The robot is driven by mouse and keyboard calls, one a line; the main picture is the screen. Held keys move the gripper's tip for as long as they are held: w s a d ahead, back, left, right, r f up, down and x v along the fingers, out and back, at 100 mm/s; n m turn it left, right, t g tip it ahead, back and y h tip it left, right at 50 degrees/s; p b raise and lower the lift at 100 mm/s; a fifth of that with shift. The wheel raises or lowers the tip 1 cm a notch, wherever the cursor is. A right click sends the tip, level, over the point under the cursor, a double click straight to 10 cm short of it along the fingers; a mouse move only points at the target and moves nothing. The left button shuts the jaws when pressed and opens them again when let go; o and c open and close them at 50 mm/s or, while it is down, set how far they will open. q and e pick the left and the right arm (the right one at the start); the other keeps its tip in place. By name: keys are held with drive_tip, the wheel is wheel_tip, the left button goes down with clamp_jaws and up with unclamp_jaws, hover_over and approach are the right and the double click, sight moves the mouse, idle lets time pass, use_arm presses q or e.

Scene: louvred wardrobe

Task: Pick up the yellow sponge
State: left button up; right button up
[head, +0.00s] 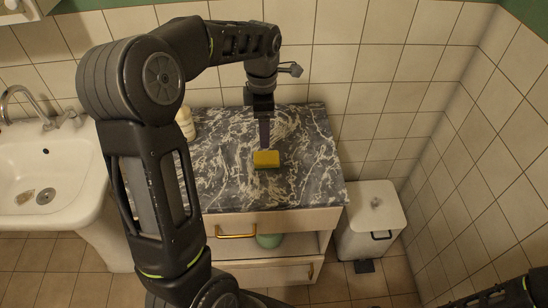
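The yellow sponge (266,160) lies on the dark marbled top (300,185) of the cabinet, near its middle. My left gripper (265,143) points down right behind the sponge, its fingers reaching to the sponge's far edge. The fingers overlap in this view, so I cannot tell whether they are open or touch the sponge. My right gripper is not in view; only a piece of dark arm shows at the lower right corner.
A cream bottle (186,124) stands on the cabinet top at the left, partly behind my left arm. A white sink (60,165) is at the left. A white pedal bin (371,215) stands right of the cabinet. Tiled walls close the back and right.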

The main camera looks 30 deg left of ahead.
use_arm(q)
drive_tip(key=b, duration=0.5)
hover_over(266, 156)
drive_tip(key=f, duration=0.5)
drive_tip(key=shift+s+d+f, duration=0.2)
drive_tip(key=shift+s+f, duration=0.05)
drive_tip(key=shift+f, duration=0.05)
drive_tip(key=shift+p, duration=0.3)
drive_tip(key=shift+r, duration=0.1)
drive_tip(key=shift+f, duration=1.3)
drive_tip(key=shift+w+a+f+p, duration=0.15)
drive_tip(key=shift+f+p, duration=0.55)
drive_tip(key=shift+f, duration=1.9)
